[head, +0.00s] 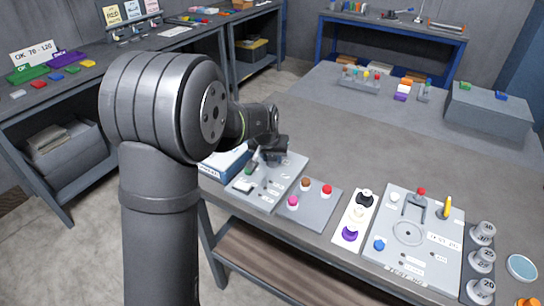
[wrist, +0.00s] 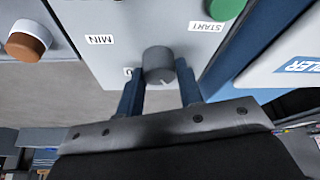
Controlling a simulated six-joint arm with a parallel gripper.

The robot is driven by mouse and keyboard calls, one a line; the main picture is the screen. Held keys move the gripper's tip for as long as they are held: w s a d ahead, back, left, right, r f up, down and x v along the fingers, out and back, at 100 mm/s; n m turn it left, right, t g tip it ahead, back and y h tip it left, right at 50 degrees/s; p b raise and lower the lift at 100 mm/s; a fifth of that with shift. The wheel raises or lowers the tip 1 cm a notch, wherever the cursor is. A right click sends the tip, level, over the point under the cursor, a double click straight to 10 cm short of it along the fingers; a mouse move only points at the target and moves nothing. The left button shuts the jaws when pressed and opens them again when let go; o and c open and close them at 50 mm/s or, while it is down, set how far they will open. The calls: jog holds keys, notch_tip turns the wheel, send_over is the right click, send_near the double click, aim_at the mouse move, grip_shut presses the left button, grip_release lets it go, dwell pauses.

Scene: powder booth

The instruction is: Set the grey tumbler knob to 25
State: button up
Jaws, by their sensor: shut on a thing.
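The grey tumbler knob (wrist: 158,64) is a short round knob on a light grey panel (wrist: 110,30) in the wrist view. My gripper (wrist: 160,84) has its two blue fingers on either side of the knob and is shut on it. A label reading MIN, upside down, is left of the knob, and a small label is partly hidden by the left finger. The knob's pointer and the number 25 cannot be made out. In the head view my gripper (head: 272,152) is low over the back of the panel (head: 262,196), and the knob cannot be made out.
In the wrist view a green START button (wrist: 224,8) and a brown-topped button (wrist: 27,44) are near. A blue-and-white box (wrist: 285,55) lettered "BLER" stands close at right. In the head view, red, brown and pink buttons (head: 305,184) are right of my gripper.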

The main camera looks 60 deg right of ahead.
jog(key=m+g, duration=0.2)
jog(key=m, duration=0.3)
jog(key=shift+w+m, duration=0.15)
jog(key=shift+m, duration=0.15)
jog(key=shift+g, duration=0.3)
jog(key=o, duration=1)
jog(key=shift+c, duration=0.2)
jog(key=shift+r, duration=0.1)
jog(key=v, duration=1.7)
jog(key=x, duration=1.7)
